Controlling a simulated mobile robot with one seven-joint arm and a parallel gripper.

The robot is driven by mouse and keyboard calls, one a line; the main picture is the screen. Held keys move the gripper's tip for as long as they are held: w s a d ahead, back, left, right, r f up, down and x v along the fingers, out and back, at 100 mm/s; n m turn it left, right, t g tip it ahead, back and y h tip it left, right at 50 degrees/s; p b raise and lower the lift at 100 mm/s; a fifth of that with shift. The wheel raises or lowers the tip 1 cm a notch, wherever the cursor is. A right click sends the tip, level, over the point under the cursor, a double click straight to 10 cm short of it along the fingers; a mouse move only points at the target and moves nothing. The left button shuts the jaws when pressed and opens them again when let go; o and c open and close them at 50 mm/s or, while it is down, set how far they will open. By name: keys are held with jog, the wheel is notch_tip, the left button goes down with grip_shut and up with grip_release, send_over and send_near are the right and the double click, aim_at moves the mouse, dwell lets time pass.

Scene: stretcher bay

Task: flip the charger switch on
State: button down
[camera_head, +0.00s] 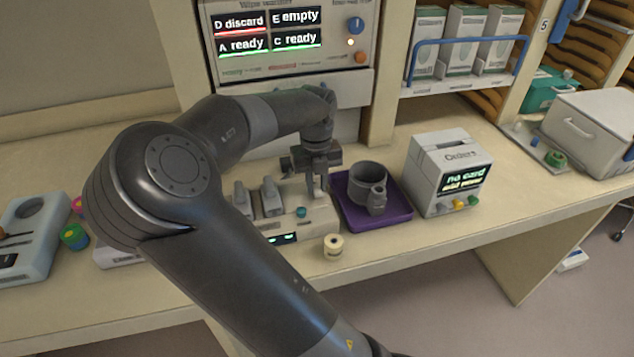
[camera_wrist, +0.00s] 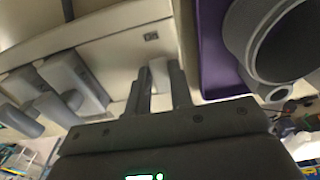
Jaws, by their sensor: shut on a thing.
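The charger (camera_head: 322,222) is a pale box on the counter with grey handheld units (camera_head: 270,196) upright in it. It has a teal knob (camera_head: 301,212) and a small dark display (camera_head: 281,238) with green lights. In the wrist view, its pale top (camera_wrist: 115,60) and grey units (camera_wrist: 75,80) show at left. My gripper (camera_head: 318,190) points down at the charger's right end, just left of the purple tray. In the wrist view, my gripper (camera_wrist: 160,85) is shut on a small pale piece (camera_wrist: 158,72). I cannot tell whether this is the switch.
A purple tray (camera_head: 398,213) with a grey cup-like holder (camera_head: 367,182) stands close on the right. A small cream roll (camera_head: 333,245) lies in front. A lit status panel (camera_head: 285,40) is behind.

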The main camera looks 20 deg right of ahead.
aim_at(316, 187)
jog(key=c, duration=1.3)
grip_release()
jog(key=shift+r, duration=0.1)
jog(key=r, duration=1)
jog(key=shift+w+r, duration=0.2)
jog(key=shift+r, duration=0.1)
